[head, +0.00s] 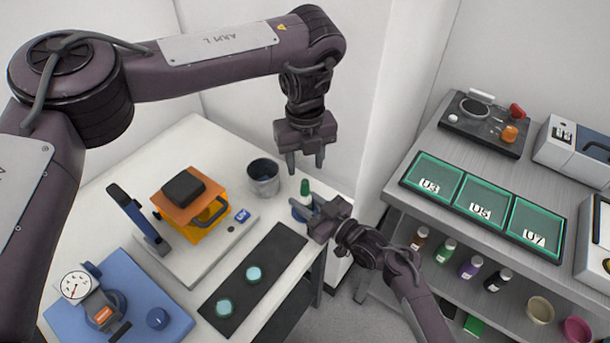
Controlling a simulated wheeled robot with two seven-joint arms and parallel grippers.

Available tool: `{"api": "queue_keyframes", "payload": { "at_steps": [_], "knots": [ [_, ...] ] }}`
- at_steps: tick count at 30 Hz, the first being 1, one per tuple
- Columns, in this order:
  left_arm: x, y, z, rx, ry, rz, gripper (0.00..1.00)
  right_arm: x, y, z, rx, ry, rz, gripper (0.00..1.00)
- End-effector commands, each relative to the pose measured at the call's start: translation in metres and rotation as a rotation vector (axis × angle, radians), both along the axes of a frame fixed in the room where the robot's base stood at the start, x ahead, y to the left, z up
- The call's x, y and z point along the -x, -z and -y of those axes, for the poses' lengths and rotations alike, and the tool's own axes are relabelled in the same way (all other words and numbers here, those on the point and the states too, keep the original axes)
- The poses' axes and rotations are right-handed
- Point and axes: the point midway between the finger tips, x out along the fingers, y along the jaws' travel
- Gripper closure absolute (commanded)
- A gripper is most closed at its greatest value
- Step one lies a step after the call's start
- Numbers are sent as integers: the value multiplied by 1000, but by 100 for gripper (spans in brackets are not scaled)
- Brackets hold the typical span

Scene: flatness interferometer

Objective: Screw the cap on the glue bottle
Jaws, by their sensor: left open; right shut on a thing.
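The glue bottle (304,201) stands upright near the right edge of the white table, with a green cap (305,186) at its top. How tightly the cap sits on it cannot be told. My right gripper (306,212) is shut on the bottle from the right, low on its body, and hides part of it. My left gripper (306,163) is open and empty, pointing down just above the cap, with its fingertips apart from it.
A grey metal cup (263,178) stands close by on the left. An orange instrument (205,222), a dark mat (232,312) with two teal discs and a blue dial gauge base (60,318) fill the table's front. A shelf unit with green trays (480,205) stands right, across a gap.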

Motion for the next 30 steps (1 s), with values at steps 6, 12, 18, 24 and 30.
{"api": "queue_keyframes", "payload": {
  "at_steps": [6,12,18,24,30],
  "knots": [
    [-1,-34,0,-2,-1,4,56,0,0,0,0,0,0,100],
    [0,-43,0,0,-1,0,56,0,0,0,0,0,0,100],
    [0,-43,0,0,-1,0,56,0,0,0,0,0,0,100],
    [0,-43,0,0,-1,0,56,0,0,0,0,0,0,50],
    [0,-43,0,0,-1,0,56,0,0,0,0,0,0,46]
  ]
}}
